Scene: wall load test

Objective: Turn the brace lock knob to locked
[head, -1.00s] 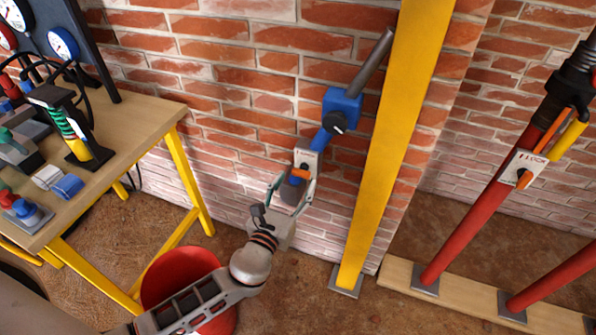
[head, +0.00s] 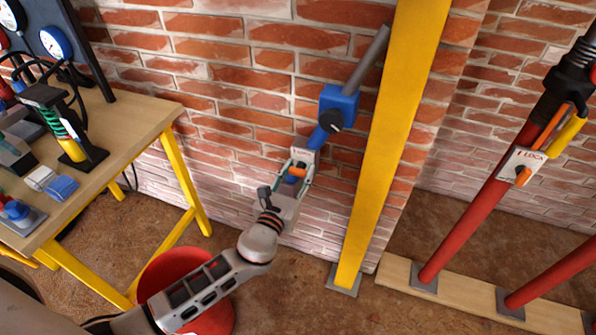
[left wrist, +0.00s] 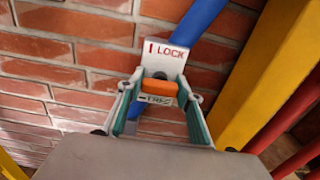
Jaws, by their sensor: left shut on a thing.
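The brace lock knob (head: 296,173) is a small orange bar on a white plate on the blue wall brace (head: 338,108). In the left wrist view the orange knob (left wrist: 158,97) lies crosswise, below the plate's red "LOCK" label (left wrist: 166,52) and just above the "FREE" label (left wrist: 157,112). My left gripper (head: 298,168) is at the plate, shut on the knob. Its fingers also show in the left wrist view (left wrist: 158,90), one on each side of the knob. Where the knob's mark points cannot be told. My right gripper is not in view.
A yellow post (head: 385,140) stands close right of the brace. Red props (head: 475,210) stand on a wooden board (head: 463,302) farther right. A workbench (head: 120,132) with tools and gauges is at left, a red bucket (head: 165,268) below my left arm.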

